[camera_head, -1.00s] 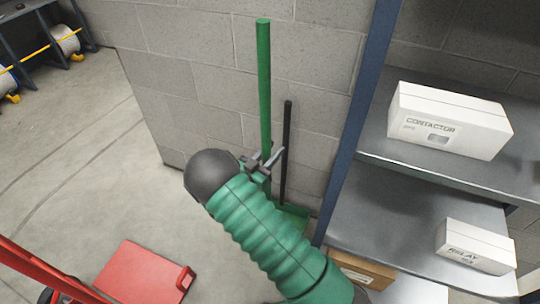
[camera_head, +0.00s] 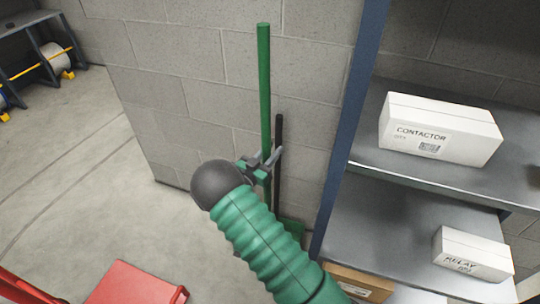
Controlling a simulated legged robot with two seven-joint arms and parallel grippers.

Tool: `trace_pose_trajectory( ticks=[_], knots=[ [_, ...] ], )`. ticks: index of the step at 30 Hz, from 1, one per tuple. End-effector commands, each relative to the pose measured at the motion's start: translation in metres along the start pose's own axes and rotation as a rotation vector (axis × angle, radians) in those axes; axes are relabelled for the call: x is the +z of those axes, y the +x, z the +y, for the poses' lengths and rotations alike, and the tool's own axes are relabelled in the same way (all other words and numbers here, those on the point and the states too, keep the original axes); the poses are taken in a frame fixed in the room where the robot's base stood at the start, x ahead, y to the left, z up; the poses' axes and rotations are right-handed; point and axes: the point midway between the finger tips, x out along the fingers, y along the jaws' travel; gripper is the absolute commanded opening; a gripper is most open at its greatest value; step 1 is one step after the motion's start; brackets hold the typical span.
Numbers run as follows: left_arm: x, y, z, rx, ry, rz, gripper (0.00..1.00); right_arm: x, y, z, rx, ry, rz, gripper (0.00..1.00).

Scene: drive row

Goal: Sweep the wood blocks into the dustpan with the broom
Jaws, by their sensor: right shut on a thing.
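The broom's long green handle (camera_head: 264,90) stands almost upright against the grey block wall. My right gripper (camera_head: 264,168) is shut on this handle at its lower part. My green sleeved right arm hides what lies below the grip. A thin black pole (camera_head: 279,140) stands just to the right of the handle. A green piece (camera_head: 295,227) shows near the floor behind my arm; I cannot tell whether it is the dustpan or the broom head. No wood blocks are in view. My left gripper is not in view.
A blue-posted metal shelf (camera_head: 430,178) stands close on the right. It holds a white contactor box (camera_head: 440,130), a white relay box (camera_head: 472,254) and a brown carton (camera_head: 360,284). A red flat object (camera_head: 135,285) is at the lower left.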

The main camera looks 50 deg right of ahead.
Motion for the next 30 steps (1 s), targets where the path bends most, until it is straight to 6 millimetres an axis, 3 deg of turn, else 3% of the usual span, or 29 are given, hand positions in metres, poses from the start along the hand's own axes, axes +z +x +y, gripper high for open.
trace_pose_trajectory(
  ticks=[18, 30],
  knots=[
    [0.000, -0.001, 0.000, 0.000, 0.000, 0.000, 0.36, -0.004, 0.007, -0.002, 0.001, 0.003, 0.005, 0.00],
    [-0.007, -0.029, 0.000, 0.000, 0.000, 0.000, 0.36, -0.034, -0.003, 0.001, 0.000, 0.004, 0.005, 0.00]
  ],
)
